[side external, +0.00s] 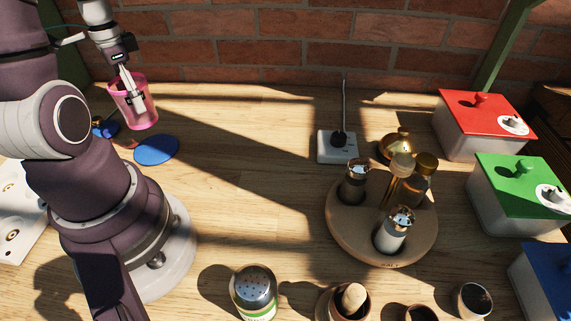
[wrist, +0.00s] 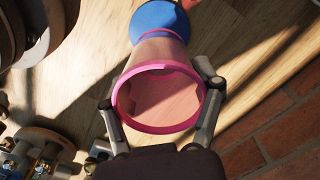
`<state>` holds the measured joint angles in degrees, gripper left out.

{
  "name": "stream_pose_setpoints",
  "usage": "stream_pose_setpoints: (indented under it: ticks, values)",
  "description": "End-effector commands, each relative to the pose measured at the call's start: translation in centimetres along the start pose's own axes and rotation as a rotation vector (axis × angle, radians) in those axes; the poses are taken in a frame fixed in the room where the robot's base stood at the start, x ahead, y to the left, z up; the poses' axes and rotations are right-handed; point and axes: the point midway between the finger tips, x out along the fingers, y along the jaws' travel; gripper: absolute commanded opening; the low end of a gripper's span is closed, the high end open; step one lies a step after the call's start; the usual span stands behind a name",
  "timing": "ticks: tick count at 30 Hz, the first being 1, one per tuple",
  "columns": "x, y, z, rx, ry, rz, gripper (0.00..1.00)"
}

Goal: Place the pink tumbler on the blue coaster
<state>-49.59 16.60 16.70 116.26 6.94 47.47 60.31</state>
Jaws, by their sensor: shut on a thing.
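The pink tumbler (side external: 145,113) is see-through with a bright pink rim. It is held above the table at the left, slightly tilted. My gripper (side external: 134,98) is shut on it; in the wrist view the fingers (wrist: 160,112) lie on both sides of the tumbler (wrist: 160,55). The blue coaster (side external: 157,149) is a flat round disc on the table, below and a little right of the tumbler. In the wrist view the coaster (wrist: 158,16) shows beyond the tumbler's base, partly hidden by it. The gap between base and coaster is hard to judge.
A round wooden stand (side external: 348,238) with shakers is at centre right, beside a white socket box (side external: 337,147). Red (side external: 484,112), green (side external: 519,180) and blue-lidded (side external: 545,270) boxes line the right. A small blue object (side external: 104,128) sits left of the coaster. The table's middle is clear.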

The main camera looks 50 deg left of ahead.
Motion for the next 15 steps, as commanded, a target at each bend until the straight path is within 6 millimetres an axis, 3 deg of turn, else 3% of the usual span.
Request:
stream_pose_setpoints:
  ticks: [9,15]
  values:
    - [6.2,0.1,0.1,0.000,-0.004,0.007,0.30]
    - [6.9,0.1,0.0,0.001,0.000,0.001,0.30]
